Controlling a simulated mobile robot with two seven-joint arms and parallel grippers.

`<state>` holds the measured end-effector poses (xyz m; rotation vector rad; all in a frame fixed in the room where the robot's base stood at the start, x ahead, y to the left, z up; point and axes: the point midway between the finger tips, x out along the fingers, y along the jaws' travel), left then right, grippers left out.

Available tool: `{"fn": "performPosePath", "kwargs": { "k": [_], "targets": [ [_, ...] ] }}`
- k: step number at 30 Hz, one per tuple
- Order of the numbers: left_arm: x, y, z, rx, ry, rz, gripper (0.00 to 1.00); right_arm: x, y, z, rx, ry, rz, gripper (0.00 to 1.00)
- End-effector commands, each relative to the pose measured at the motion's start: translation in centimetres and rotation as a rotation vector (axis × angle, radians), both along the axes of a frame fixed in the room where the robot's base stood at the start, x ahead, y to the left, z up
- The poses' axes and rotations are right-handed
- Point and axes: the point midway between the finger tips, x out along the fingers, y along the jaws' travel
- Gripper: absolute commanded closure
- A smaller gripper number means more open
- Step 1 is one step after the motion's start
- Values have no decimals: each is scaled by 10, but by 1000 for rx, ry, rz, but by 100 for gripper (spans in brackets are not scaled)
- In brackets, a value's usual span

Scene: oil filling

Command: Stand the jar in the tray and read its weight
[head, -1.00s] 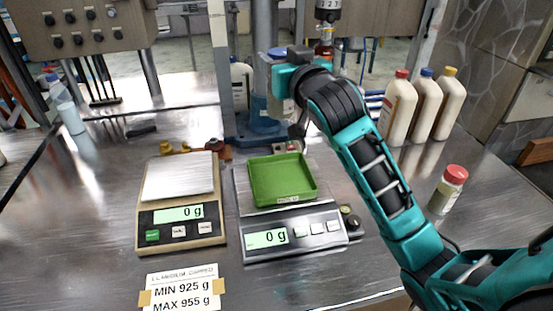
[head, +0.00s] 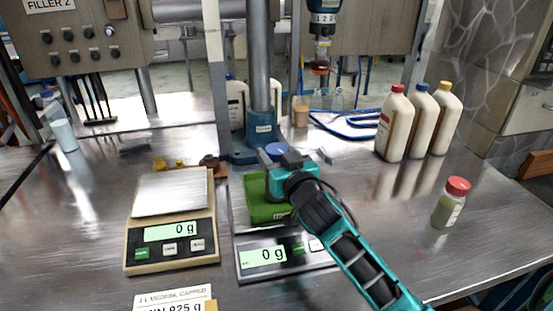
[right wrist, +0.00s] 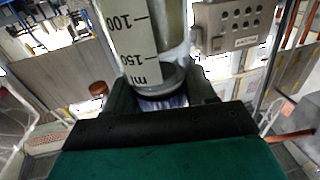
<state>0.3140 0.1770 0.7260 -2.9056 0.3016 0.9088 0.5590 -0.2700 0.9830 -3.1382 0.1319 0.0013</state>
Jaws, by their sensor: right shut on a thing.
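The jar (right wrist: 150,45), clear with black ml marks, is held between the fingers of my right gripper (right wrist: 165,98) in the right wrist view. In the head view only its blue top (head: 275,150) shows clearly, beside my right gripper (head: 285,163). The gripper is over the back right part of the green tray (head: 258,208) and hides much of it. The tray sits on the grey scale (head: 245,262), whose display reads 0 g. I cannot tell whether the jar touches the tray. My left gripper is not in view.
A beige scale (head: 130,230), also reading 0 g, stands left of the grey one. A red-capped jar (head: 450,205) stands at right, with several white bottles (head: 393,125) behind it. A blue-based post (head: 262,130) rises behind the tray. The table's right front is clear.

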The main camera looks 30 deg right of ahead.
Motion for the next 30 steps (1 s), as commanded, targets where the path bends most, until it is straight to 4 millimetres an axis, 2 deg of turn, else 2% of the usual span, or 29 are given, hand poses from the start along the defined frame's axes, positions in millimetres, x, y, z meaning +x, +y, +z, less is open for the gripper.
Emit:
{"fn": "performPosePath", "kwargs": {
  "k": [11,12,20,30],
  "targets": [
    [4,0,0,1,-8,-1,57,0,0,-4,0,-2,0,100],
    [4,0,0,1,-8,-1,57,0,0,-5,-1,-1,-1,43],
    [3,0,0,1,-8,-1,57,0,0,-4,-1,-1,0,18],
    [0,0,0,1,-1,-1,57,-3,0,-2,-1,-1,0,18]
  ]
}}
